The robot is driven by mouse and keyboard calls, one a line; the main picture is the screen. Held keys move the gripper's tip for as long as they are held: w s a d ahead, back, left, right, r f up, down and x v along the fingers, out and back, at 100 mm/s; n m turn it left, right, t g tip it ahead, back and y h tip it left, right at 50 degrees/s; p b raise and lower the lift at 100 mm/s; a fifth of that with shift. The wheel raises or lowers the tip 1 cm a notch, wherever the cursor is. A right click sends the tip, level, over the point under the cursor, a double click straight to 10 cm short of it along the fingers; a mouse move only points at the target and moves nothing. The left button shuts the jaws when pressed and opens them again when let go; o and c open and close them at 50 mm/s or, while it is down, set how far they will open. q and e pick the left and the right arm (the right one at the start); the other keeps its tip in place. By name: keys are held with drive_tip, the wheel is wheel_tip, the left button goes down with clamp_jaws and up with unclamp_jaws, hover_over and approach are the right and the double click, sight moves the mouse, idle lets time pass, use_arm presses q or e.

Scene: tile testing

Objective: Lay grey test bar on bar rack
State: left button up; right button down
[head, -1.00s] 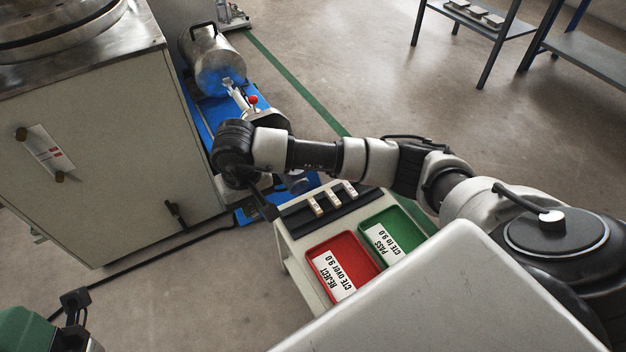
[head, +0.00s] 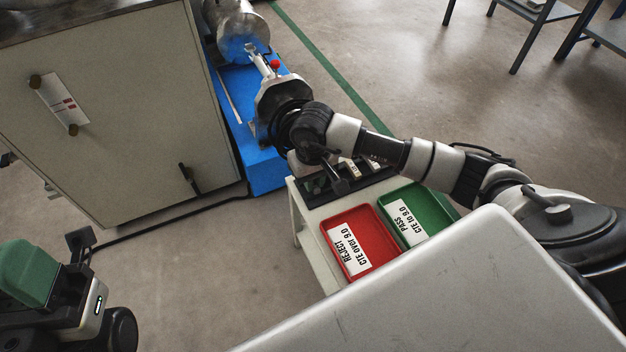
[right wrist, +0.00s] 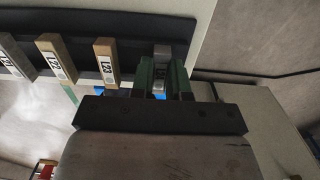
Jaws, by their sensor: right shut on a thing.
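My right gripper (right wrist: 163,76) is shut on the grey test bar (right wrist: 162,51), which shows between its green fingers in the right wrist view. The bar is over the right end of the black bar rack (right wrist: 135,27), in line with the bars there; I cannot tell whether it touches. In the head view the rack (head: 318,188) is partly covered by my right wrist, and the grey bar and fingertips are hidden. Several beige labelled bars lie side by side on the rack, the nearest one (right wrist: 106,62) just left of my fingers. My left gripper (head: 80,243) is at the lower left, its jaws unclear.
A red reject tray (head: 336,256) and a green pass tray (head: 428,225) sit on the bench in front of the rack. A steel cylinder machine (head: 236,28) on a blue base (head: 262,166) stands behind. A large grey cabinet (head: 130,120) is at left.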

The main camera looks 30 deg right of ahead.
drive_tip(key=shift+f, duration=0.15)
drive_tip(key=c, duration=1.1)
unclamp_jaws()
